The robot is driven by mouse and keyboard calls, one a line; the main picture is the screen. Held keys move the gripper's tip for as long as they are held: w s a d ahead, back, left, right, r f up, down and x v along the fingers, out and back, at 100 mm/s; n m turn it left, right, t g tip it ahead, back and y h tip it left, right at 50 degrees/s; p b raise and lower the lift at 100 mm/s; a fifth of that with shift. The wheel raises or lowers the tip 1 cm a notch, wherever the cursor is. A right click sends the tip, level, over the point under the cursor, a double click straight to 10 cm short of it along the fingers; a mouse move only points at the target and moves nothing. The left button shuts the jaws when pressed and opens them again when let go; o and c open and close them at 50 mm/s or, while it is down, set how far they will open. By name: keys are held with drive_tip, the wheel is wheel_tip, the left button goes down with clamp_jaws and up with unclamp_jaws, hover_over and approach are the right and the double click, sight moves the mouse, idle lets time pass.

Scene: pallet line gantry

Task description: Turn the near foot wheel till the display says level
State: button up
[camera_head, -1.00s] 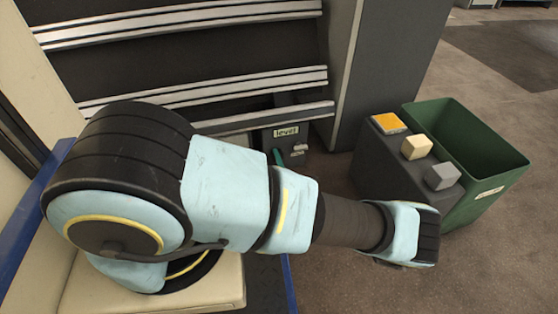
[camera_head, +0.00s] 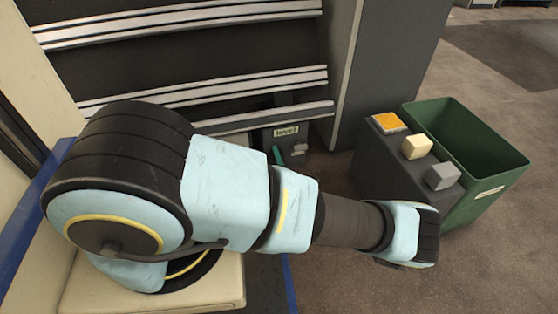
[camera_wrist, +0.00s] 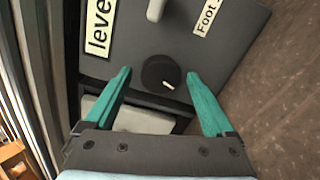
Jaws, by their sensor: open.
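A dark panel box (camera_wrist: 215,60) fills the upper part of the wrist view. On it is a round black knob (camera_wrist: 158,72) with a white pointer mark aimed to the lower right. A sign cut off by the frame edge reads "leve" (camera_wrist: 98,28), and it shows whole as "level" (camera_head: 286,132) in the head view. Another sign begins "Foot" (camera_wrist: 207,16); the rest is cut off. My gripper (camera_wrist: 158,76) is open, its teal fingers on either side of the knob with gaps showing. In the head view my arm hides most of the gripper.
A pale lever-like part (camera_wrist: 155,9) sits above the knob. A pale grey block (camera_wrist: 120,113) lies beyond the left finger. To the right stand a dark stand (camera_head: 385,165) with yellow, cream and grey blocks and a green bin (camera_head: 487,197). Open floor lies at lower right.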

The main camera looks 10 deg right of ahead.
drive_tip(key=s+d+p, duration=0.1)
drive_tip(key=s+p, duration=0.2)
drive_tip(key=s, duration=0.7)
drive_tip(key=shift+s+d, duration=0.2)
drive_tip(key=shift+s, duration=0.15)
drive_tip(key=s+a+r+m+g+h+p, duration=0.15)
drive_tip(key=a+r+m+g, duration=0.55)
drive_tip(key=r, duration=0.8)
drive_tip(key=s+a+r+m+g+p, duration=0.1)
drive_tip(key=a+r+m+g+p, duration=0.5)
drive_tip(key=r, duration=1)
drive_tip(key=s+a+r+m+g+h+b, duration=0.1)
drive_tip(key=a+r+m+g, duration=0.3)
drive_tip(key=r+m, duration=0.85)
wheel_tip(320, 180, up, 40)
drive_tip(key=n+p, duration=0.2)
drive_tip(key=p, duration=3.5)
drive_tip(key=shift+w+a+t, duration=0.3)
drive_tip(key=shift+a+t, duration=0.1)
drive_tip(key=shift+a, duration=0.05)
